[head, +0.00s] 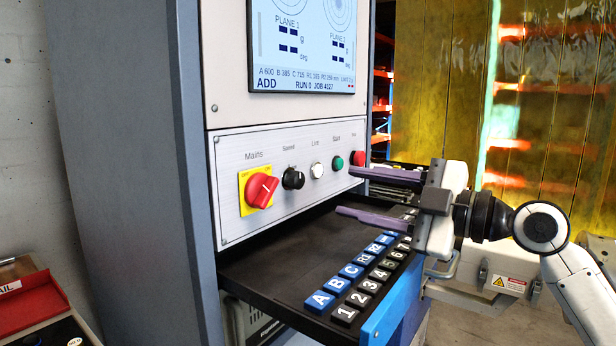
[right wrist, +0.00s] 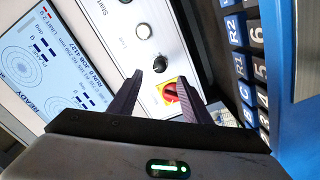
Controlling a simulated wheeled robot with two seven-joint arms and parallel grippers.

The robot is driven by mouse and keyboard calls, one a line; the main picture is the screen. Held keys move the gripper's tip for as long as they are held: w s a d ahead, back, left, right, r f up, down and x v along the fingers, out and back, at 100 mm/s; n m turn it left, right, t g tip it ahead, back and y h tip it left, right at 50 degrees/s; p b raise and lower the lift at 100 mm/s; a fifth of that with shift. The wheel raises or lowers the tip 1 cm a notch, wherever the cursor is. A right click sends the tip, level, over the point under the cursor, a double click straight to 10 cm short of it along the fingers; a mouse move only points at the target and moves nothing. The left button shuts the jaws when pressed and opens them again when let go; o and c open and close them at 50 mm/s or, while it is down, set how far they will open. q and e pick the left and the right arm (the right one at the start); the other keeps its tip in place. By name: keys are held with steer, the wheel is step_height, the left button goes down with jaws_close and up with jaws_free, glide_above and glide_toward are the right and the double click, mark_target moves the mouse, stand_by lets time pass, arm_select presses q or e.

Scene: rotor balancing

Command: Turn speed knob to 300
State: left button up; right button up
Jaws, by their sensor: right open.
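The speed knob (head: 292,178) is a small black knob on the light control panel (head: 225,190), under the label "Speed" and right of the red mains switch. In the right wrist view the black knob (right wrist: 159,64) shows just beyond the fingertips, above the red and yellow switch. The knob's setting is too small to read. My right gripper (head: 344,191) is open, its two purple-grey fingers pointing left toward the panel. It is empty and apart from the knob. It also shows in the right wrist view (right wrist: 148,82). My left gripper is not in view.
The red mains switch (head: 262,189) sits on a yellow plate left of the knob. A white button (head: 317,170), green button (head: 337,162) and red button (head: 357,158) lie to the right. A keypad drawer (head: 262,282) juts out below. A screen (head: 302,40) is above.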

mark_target(301, 182)
steer(key=p+x, duration=0.1)
steer(key=x, duration=0.8)
steer(key=shift+s+a+r+p, duration=0.15)
steer(key=shift+s+r+p, duration=0.1)
steer(key=shift+p, duration=0.15)
steer(key=shift+w+a+f, duration=0.1)
steer(key=shift+w+a, duration=0.25)
steer(key=shift+a, duration=0.1)
steer(key=c, duration=1)
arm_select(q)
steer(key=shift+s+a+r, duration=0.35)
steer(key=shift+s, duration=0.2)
arm_select(e)
steer(key=shift+c, duration=0.2)
